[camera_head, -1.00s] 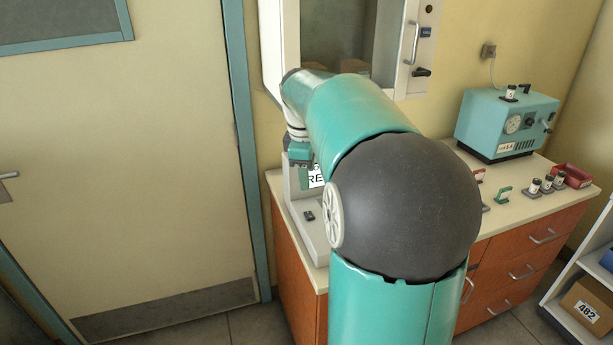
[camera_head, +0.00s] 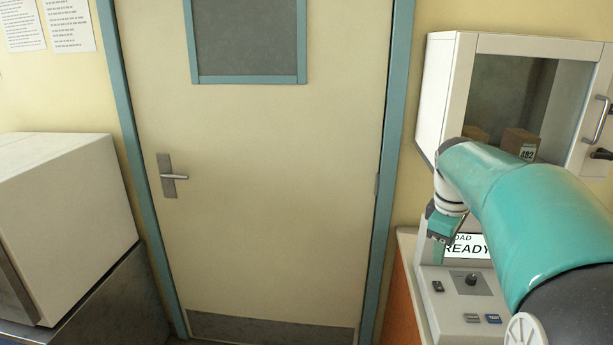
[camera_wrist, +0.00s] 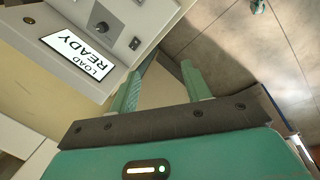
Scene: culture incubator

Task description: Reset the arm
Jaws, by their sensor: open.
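My gripper (camera_wrist: 163,92) shows in the wrist view with its two green fingers apart and nothing between them. Past the fingers are a pale surface and the grey tiled floor. In the head view my gripper (camera_head: 437,240) hangs at the end of my bent green arm, in front of the white device (camera_head: 462,300) on the counter. Its display reads "READY", partly covered by the arm; the wrist view shows the display (camera_wrist: 78,54) reading "LOAD READY". I cannot tell how near the fingers are to the device.
A closed cream door (camera_head: 285,190) with a lever handle (camera_head: 168,176) fills the middle. A white wall cabinet (camera_head: 448,95) with a glass front holds cardboard boxes, one marked 482 (camera_head: 521,143). A large white box-shaped unit (camera_head: 65,205) stands at left.

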